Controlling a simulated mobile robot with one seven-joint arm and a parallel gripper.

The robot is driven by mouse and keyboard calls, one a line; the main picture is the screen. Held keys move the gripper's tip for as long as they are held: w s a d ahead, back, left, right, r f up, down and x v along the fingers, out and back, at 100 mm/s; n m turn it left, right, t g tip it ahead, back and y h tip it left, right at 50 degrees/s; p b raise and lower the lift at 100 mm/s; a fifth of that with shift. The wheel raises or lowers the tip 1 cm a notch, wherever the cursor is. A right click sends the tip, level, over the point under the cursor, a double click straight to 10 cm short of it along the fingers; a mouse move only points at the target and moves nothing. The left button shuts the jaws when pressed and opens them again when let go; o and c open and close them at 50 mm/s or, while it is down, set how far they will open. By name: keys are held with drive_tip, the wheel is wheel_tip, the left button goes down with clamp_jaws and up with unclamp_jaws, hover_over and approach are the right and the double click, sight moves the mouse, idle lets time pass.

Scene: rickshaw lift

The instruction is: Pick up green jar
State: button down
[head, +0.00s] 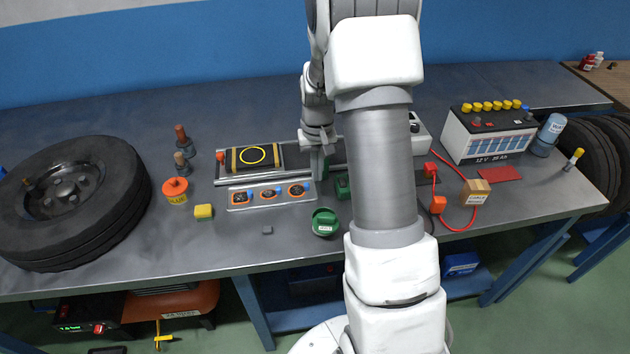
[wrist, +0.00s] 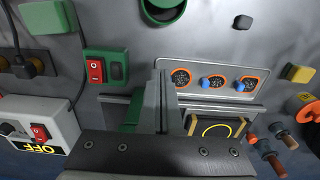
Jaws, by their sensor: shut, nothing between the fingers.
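The green jar (head: 325,222) stands on the grey workbench (head: 290,250), near its front edge, left of my arm in the head view. In the wrist view the jar (wrist: 160,18) is at the top edge and partly cut off. My gripper (head: 318,172) is over the rail tray behind the jar, apart from it. In the wrist view my gripper (wrist: 162,88) has its fingers together with nothing between them.
A panel with three round dials (head: 270,194) lies left of the jar. A green switch box (wrist: 106,68) is close to my gripper. A yellow block (head: 204,212), an orange-lidded jar (head: 175,190), a tyre (head: 70,200) and a battery (head: 488,130) stand around. Bench between jar and yellow block is mostly clear.

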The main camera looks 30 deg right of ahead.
wheel_tip(320, 180, down, 8)
drive_tip(key=shift+r, duration=0.2)
drive_tip(key=shift+s+a+f, duration=0.1)
drive_tip(key=shift+s+f, duration=0.1)
drive_tip(key=shift+s, duration=0.15)
drive_tip(key=shift+s+a+p, duration=0.15)
drive_tip(key=shift+s+a, duration=0.1)
drive_tip(key=shift+s, duration=0.55)
drive_tip(key=shift+s+a+p, duration=0.15)
drive_tip(key=shift+s+a, duration=0.05)
drive_tip(key=shift+s, duration=0.6)
